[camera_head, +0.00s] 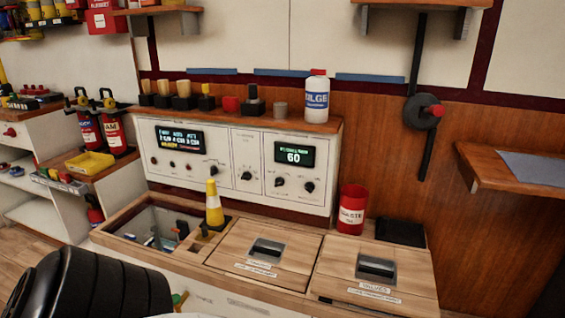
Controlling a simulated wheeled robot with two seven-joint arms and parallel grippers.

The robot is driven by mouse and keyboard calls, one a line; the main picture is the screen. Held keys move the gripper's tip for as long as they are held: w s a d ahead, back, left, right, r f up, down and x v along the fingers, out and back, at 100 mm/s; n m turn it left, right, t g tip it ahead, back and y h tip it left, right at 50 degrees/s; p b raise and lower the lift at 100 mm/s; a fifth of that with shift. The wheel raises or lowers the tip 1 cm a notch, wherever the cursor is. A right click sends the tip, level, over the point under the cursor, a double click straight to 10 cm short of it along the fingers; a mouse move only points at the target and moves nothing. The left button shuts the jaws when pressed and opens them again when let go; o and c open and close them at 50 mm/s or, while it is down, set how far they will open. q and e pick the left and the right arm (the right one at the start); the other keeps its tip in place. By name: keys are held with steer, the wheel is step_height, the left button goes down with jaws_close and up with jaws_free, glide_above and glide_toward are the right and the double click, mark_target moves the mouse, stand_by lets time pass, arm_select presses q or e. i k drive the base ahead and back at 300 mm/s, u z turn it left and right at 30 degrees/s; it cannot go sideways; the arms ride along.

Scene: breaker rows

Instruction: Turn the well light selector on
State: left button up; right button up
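A white control panel (235,165) faces me under a wooden shelf. It carries black rotary knobs: one (213,170) right of and below the left display, one (246,175) in the middle section, and two (280,181) (309,187) under the right display. Their labels are too small to read, so I cannot tell which is the well light selector or how it is set. Neither of my grippers is in view.
A yellow-and-white cone-shaped object (213,205) and a red can (352,210) stand before the panel. Below are an open bin (150,228) and two closed wooden hatches (262,250) (375,272). A black ribbed object (90,285) fills the lower left. A white bottle (317,98) stands on the shelf.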

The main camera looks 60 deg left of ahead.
mark_target(309, 186)
steer(key=z, duration=0.1)
steer(key=i, duration=0.85)
steer(key=u, duration=2.55)
